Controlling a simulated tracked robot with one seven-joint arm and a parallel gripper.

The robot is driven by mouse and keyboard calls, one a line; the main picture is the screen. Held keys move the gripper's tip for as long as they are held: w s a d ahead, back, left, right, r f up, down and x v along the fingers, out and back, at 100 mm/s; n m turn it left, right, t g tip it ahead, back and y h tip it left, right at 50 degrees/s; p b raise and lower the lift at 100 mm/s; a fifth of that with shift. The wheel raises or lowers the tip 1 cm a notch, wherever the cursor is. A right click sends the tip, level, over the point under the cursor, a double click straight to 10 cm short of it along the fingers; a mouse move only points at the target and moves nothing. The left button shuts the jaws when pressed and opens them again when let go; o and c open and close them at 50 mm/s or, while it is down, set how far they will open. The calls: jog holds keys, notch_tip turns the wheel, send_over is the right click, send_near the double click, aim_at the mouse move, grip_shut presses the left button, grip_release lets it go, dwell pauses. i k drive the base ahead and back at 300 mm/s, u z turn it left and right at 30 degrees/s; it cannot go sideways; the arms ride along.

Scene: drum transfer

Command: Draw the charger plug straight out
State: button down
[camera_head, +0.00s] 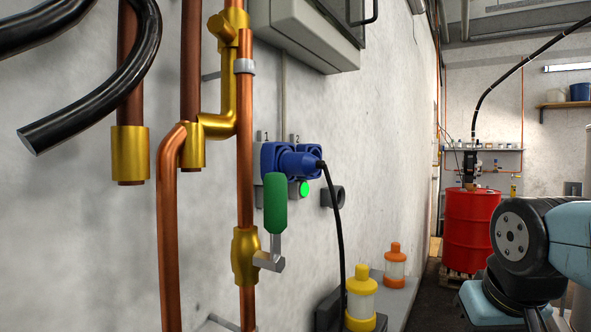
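The blue charger plug (297,164) sits in a blue wall socket (270,158) under the number 1. It points out from the wall towards the right and partly covers a second blue socket (312,150) under the number 2. A black cable (335,215) leaves the plug's end and hangs down behind a yellow-capped jar. A green light (304,188) glows just below the plug. My arm shows at the lower right, well apart from the plug. My gripper is not in this view.
A green valve handle (276,203) stands upright just in front of the socket's lower left. Copper pipes (168,240) run down the wall at left. Yellow-capped (361,300) and orange-capped (394,268) jars stand below right. A red drum (469,228) stands far back.

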aim_at(291, 164)
jog(key=z, duration=0.9)
jog(key=k, duration=1)
jog(key=u, duration=0.6)
